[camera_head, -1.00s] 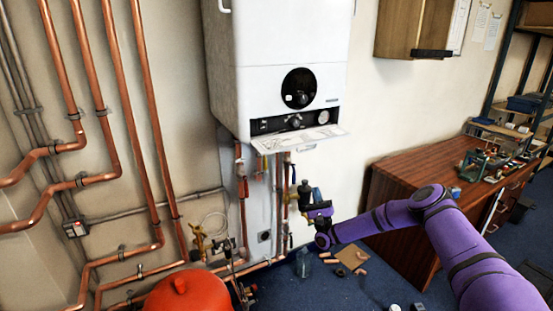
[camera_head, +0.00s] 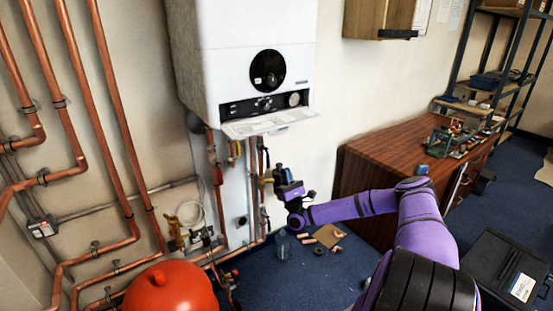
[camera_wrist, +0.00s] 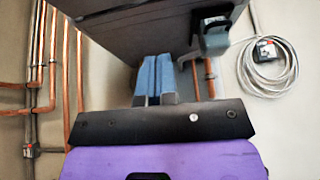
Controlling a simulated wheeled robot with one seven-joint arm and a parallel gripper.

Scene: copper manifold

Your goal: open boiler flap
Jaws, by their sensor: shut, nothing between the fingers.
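The white boiler (camera_head: 245,50) hangs on the wall in the head view. Its flap (camera_head: 270,123) is folded down at the bottom front and sticks out below the dark control panel (camera_head: 265,104), showing its pale printed inner face. My gripper (camera_head: 279,174) is below the flap, slightly to its right in the picture and apart from it. In the wrist view my gripper's blue fingers (camera_wrist: 154,78) are together, with nothing seen between them. A large dark body (camera_wrist: 150,35), probably the boiler, fills the upper middle there; the flap cannot be made out.
Copper pipes (camera_head: 112,100) run down the left wall, and others lie under the boiler. A red tank (camera_head: 170,290) stands at lower left. A black case (camera_head: 500,270) lies on the floor at right.

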